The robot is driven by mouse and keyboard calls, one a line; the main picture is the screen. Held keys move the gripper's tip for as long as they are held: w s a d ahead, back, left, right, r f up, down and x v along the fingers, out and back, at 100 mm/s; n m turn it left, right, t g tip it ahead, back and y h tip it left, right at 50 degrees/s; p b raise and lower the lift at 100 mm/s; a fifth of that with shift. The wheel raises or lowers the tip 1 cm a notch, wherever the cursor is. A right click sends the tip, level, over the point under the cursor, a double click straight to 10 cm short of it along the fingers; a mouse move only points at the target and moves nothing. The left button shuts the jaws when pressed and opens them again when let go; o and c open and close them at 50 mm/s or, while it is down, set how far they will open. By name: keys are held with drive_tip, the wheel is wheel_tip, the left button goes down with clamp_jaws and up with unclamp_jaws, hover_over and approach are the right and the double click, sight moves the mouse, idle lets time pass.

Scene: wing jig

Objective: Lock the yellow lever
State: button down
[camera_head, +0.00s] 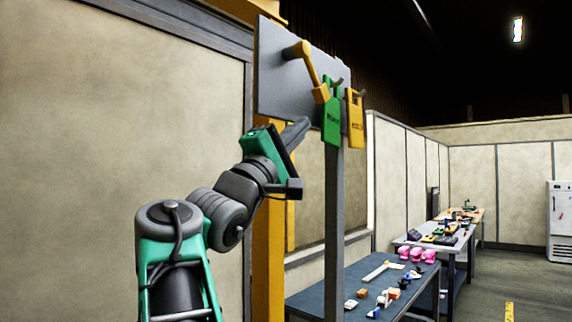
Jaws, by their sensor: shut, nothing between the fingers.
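The yellow lever (308,66) is mounted on a grey panel (280,85). Its arm slants down to the right from a pivot at the upper left and ends in a block-like handle. A green tag (332,122) and a yellow tag (355,118) hang just right of the lever's lower end. My gripper (303,127) is below the lever, near the panel's lower edge and left of the green tag. It is shut and appears empty. A gap shows between it and the lever in the picture; the distance in depth is hard to tell.
A grey post (334,220) stands right of my gripper, below the tags. A thick yellow post (268,255) stands behind my arm. A blue-topped table (325,297) with small items and further tables stand at the lower right. Open floor lies at the far right.

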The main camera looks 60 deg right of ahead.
drive_tip(key=b+v, duration=0.1)
drive_tip(key=v, duration=0.4)
drive_tip(key=shift+a+f+b, duration=0.1)
drive_tip(key=shift+f+b, duration=0.25)
drive_tip(key=shift+f, duration=0.25)
